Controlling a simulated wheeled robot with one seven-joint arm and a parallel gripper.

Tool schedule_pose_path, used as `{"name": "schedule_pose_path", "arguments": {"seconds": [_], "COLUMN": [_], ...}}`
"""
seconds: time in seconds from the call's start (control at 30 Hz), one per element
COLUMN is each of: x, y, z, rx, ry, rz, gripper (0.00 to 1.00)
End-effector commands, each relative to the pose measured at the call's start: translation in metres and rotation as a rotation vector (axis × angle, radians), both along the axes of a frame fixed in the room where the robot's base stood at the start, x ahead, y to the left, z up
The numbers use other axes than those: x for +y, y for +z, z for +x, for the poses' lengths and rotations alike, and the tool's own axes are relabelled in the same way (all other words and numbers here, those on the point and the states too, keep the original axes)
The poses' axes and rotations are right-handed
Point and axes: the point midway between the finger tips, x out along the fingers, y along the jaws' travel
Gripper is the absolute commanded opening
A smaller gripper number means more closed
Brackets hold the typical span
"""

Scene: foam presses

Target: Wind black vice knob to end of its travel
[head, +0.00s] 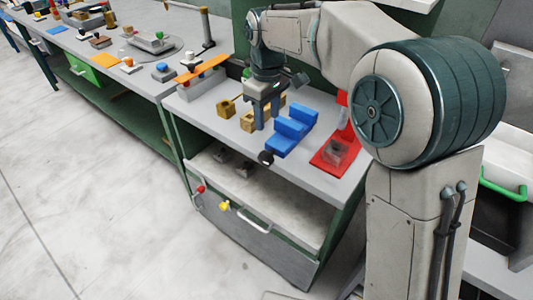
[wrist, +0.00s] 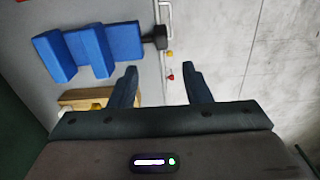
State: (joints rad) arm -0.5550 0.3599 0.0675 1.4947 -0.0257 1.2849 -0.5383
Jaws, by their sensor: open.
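A blue vice (head: 290,131) with stepped jaws stands on the grey bench top, and its black knob (head: 266,158) faces the bench's front edge. In the wrist view the blue vice (wrist: 92,48) is at the upper left, with the black knob (wrist: 155,38) at its right end. My gripper (head: 268,122) points down just left of the vice in the head view. In the wrist view my gripper (wrist: 160,78) has its two fingers wide apart with nothing between them. The knob lies beyond the fingertips, clear of them.
A yellow-tan vice or block (head: 247,121) is beside and behind my gripper. A red press (head: 335,150) stands right of the blue vice. An orange bar (head: 202,70) is at the left. Below are a drawer handle (head: 254,222) and red and yellow knobs.

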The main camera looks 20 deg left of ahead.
Motion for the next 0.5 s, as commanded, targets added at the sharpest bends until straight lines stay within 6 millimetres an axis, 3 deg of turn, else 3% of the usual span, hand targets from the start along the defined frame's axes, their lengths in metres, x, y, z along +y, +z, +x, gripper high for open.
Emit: {"name": "schedule_pose_path", "arguments": {"seconds": [0.23, 0.5], "x": [0.006, 0.005], "y": [-0.025, -0.082], "z": [0.0, 0.0], "rx": [0.007, 0.007], "ry": [0.018, 0.015], "rz": [-0.003, -0.004], "gripper": [0.44, 0.44]}}
